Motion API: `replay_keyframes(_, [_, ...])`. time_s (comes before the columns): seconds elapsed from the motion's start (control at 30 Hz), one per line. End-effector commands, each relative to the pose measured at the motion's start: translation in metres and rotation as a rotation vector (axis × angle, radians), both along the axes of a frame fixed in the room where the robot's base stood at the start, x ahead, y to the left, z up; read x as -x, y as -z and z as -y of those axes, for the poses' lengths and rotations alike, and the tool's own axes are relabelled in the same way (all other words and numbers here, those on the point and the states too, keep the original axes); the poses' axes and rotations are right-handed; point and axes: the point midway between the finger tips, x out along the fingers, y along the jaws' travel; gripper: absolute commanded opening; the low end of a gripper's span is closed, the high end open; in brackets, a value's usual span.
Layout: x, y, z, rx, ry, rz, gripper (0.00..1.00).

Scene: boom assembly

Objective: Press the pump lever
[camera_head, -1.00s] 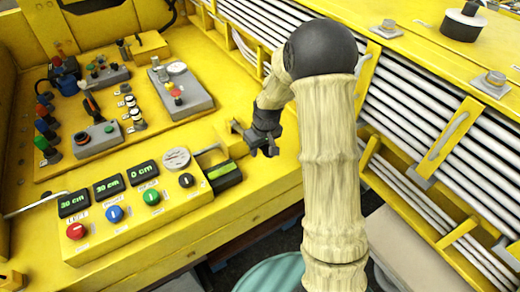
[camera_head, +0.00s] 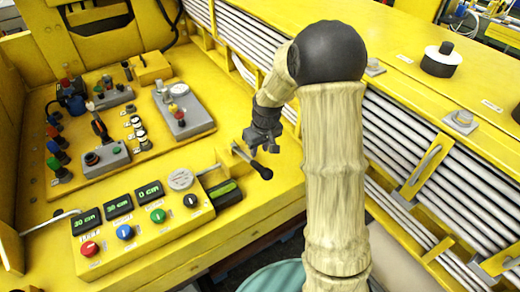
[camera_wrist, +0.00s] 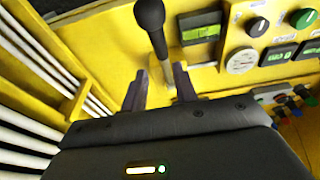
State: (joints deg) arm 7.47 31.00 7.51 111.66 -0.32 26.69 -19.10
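The pump lever (camera_head: 258,167) is a thin rod with a black knob on the yellow deck, right of the button panel. In the wrist view the lever (camera_wrist: 150,20) rises from the deck, knob toward the top edge. My gripper (camera_head: 263,142) is just above and behind the lever's knob in the head view. In the wrist view my gripper (camera_wrist: 160,78) has its two fingers apart, with the lever's rod appearing between and beyond them. Contact cannot be told.
The button panel (camera_head: 140,235) with green displays and coloured knobs is left of the lever. A grey box with a gauge (camera_head: 183,108) stands behind it. Yellow railing with white pipes (camera_head: 425,150) runs along the right. A teal round surface (camera_head: 275,277) lies below.

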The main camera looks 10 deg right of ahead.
Motion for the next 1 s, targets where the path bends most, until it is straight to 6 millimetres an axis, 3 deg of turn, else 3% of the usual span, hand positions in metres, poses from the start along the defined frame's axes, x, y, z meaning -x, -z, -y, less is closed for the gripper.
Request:
replay_keyframes(0.03, [0.000, -0.007, 0.000, 0.000, 0.000, 0.000, 0.29])
replay_keyframes(0.3, [0.000, -0.006, 0.000, 0.000, 0.000, -0.001, 0.29])
replay_keyframes(0.47, [-0.001, -0.006, 0.001, -0.001, 0.001, -0.002, 0.00])
replay_keyframes(0.73, [-0.014, -0.015, 0.008, -0.004, 0.006, -0.015, 0.00])
replay_keyframes(1.0, [-0.019, -0.044, 0.017, -0.022, 0.004, -0.045, 0.00])
